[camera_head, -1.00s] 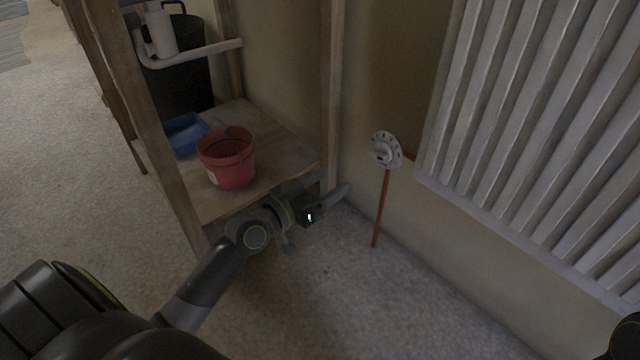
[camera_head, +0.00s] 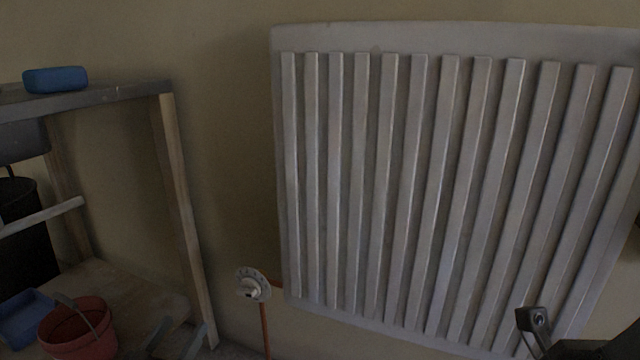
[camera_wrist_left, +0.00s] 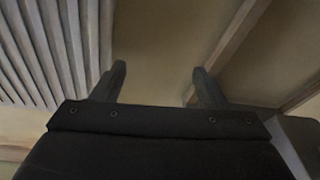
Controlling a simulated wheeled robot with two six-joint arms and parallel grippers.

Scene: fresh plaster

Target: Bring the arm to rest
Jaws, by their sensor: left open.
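My left gripper (camera_head: 177,340) shows at the bottom left of the head view, with only its grey fingers in frame. It is in front of the wooden shelf's lower board, right of the red bucket. In the left wrist view, the two dark fingers (camera_wrist_left: 161,80) stand wide apart with nothing between them but plain wall behind. The rest of the left arm is below the head view. A dark part of my right arm with a small lens (camera_head: 532,320) shows at the bottom right, before the radiator. Its fingers cannot be made out.
A ribbed radiator (camera_head: 400,200) fills the wall at the right. Its valve (camera_head: 253,285) sits on a copper pipe at lower left. The wooden shelf (camera_head: 180,200) holds a red bucket (camera_head: 80,335), a blue tray (camera_head: 22,318) and a blue block (camera_head: 55,80). Wall between shelf and radiator is bare.

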